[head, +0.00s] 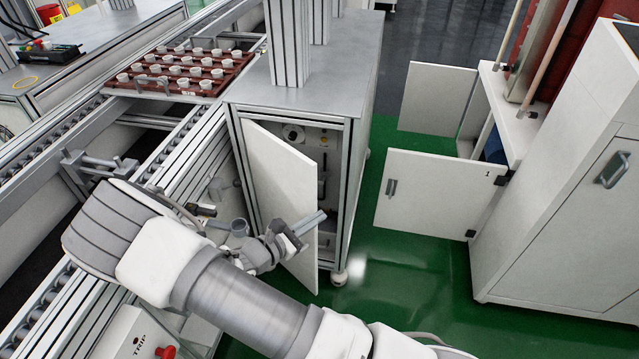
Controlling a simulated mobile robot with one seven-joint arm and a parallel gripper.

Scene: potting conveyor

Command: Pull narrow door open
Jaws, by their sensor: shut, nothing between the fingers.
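The narrow white door (277,185) is on the metal cabinet (300,95) in the middle of the head view. It stands partly open, attached at its left edge, with its right edge swung out toward me. The dark cabinet inside (322,195) shows to the right of it, with some fittings. My gripper (312,222) is shut, in front of the lower part of the door near its free edge. Nothing shows between its fingers. I cannot tell whether it touches the door. The arm hides the lower left of the door, and no handle is visible on it.
A roller conveyor (195,135) runs along the left, with a brown tray (240,66) of white pots. Two other white doors (430,190) stand open at the right beside a tall white cabinet (560,200). Green floor (400,265) is clear between them. A red button (165,352) is at lower left.

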